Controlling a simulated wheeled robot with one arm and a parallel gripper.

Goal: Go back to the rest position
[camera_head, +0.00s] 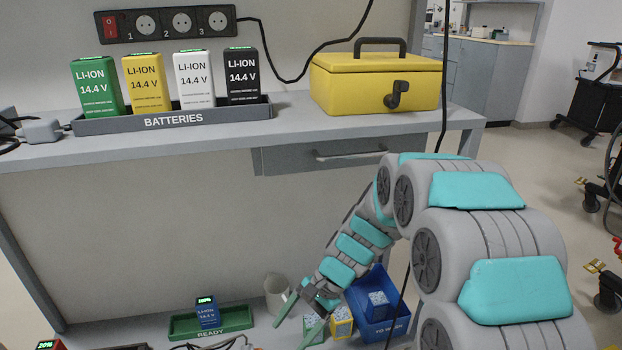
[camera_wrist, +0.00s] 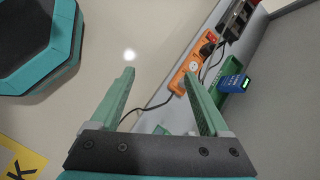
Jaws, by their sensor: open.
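My gripper (camera_head: 299,316) is low in front of the lower shelf in the head view, at the end of my grey and teal arm. In the wrist view my gripper (camera_wrist: 160,80) shows two green fingers spread apart with nothing between them. Behind the fingers in that view lie the pale floor and the shelf edge. A blue battery (camera_head: 206,313) stands in the green READY tray (camera_head: 240,319) left of my gripper. The battery also shows in the wrist view (camera_wrist: 232,83), to the right of the fingers.
A blue bin (camera_head: 372,335) holding a blue box, a yellow box (camera_head: 341,322) and a beige cup (camera_head: 277,290) are close by my gripper. The upper bench (camera_head: 290,128) holds a BATTERIES rack (camera_head: 172,120) and a yellow case (camera_head: 375,85). An orange power strip (camera_wrist: 194,64) is near the fingers.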

